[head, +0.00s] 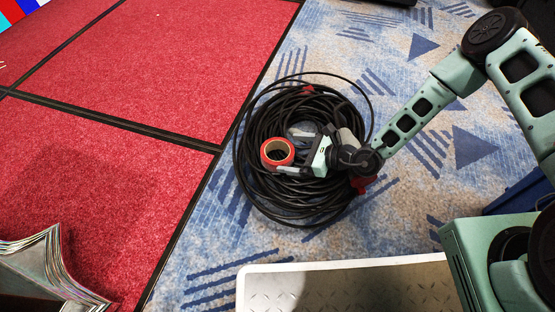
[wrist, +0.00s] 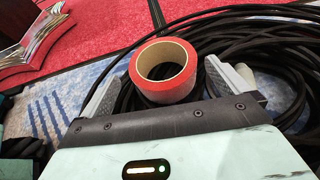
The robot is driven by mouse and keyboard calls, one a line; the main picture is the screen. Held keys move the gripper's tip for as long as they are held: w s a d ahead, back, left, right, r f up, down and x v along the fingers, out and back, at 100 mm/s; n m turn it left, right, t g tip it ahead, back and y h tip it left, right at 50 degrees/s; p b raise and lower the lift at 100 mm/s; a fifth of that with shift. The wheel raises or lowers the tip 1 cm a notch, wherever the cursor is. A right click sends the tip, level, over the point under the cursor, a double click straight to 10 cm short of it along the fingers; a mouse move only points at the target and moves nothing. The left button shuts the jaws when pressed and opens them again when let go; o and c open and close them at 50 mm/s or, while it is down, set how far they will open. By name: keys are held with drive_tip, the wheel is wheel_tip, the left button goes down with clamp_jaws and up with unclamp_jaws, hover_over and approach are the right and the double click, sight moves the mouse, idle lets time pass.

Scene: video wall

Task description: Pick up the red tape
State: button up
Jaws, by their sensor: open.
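The red tape (head: 265,154) is a roll with a tan core, lying on a coil of black cable (head: 262,192) in the head view. In the wrist view the red tape (wrist: 187,82) sits between the two fingers of my gripper (wrist: 165,85). My gripper (head: 284,157) is open, with one finger on each side of the roll. A gap shows between the roll and the left finger; the right finger is close to the roll, and I cannot tell whether it touches. The underside of the roll is hidden.
The cable coil lies on a blue patterned carpet (head: 215,240). Red carpeted panels (head: 90,170) with dark edging are to the left. A shiny metallic object (head: 45,270) stands at the lower left. A white-rimmed tray-like surface (head: 262,290) is at the bottom.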

sight(266, 150)
drive_tip(key=shift+w+a+f, duration=0.2)
drive_tip(key=shift+a+f, duration=0.05)
drive_tip(key=shift+a, duration=0.1)
drive_tip(key=b+x, duration=0.4)
drive_tip(key=b, duration=0.1)
drive_tip(key=shift+f, duration=0.35)
drive_tip(key=shift+w+a, duration=0.2)
drive_tip(key=shift+a, duration=0.1)
drive_tip(key=shift+r, duration=0.1)
drive_tip(key=c, duration=0.8)
